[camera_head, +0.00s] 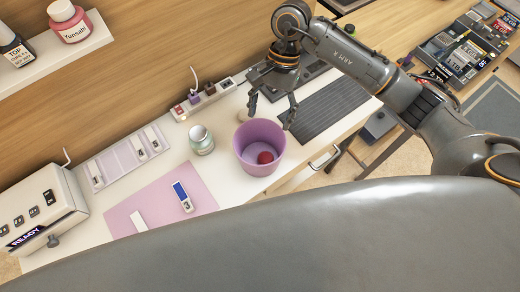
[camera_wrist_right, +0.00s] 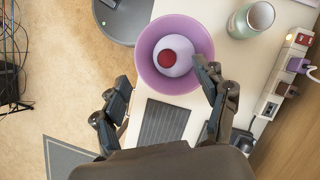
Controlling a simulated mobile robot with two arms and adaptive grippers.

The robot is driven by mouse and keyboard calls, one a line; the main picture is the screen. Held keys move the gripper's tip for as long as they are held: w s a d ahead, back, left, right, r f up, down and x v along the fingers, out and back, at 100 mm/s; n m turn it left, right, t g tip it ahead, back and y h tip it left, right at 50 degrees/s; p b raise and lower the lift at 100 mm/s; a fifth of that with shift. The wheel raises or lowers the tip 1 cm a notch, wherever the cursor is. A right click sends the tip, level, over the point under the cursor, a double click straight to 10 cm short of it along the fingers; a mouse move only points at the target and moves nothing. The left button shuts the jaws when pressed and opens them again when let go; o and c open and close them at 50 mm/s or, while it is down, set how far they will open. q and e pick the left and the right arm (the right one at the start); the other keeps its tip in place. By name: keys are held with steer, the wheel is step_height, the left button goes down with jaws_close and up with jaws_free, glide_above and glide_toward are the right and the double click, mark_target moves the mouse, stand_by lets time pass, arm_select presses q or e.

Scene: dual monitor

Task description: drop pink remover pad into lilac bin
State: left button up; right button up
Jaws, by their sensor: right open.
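The lilac bin (camera_head: 243,160) stands upright on the white desk near its front edge. A round dark red or pinkish pad (camera_head: 265,157) lies inside, at the bottom. The bin also shows in the right wrist view (camera_wrist_right: 146,68), with the red pad (camera_wrist_right: 167,60) over its paler floor. I see no other round pad, so this appears to be the remover pad. My right gripper (camera_head: 270,120) is open and empty, above and just behind the bin in the head view. Its spread fingers also show in the wrist view (camera_wrist_right: 163,72). My left gripper is not in view.
A glass jar (camera_head: 201,139) stands left of the bin. A pink mat (camera_head: 165,203) holds a blue-screened device (camera_head: 182,195). A power strip (camera_head: 205,97) lies behind. A dark ribbed panel (camera_head: 330,108) lies right of the bin. A white machine (camera_head: 40,205) stands far left.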

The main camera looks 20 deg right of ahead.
steer(key=v, duration=0.8)
steer(key=shift+r, duration=0.2)
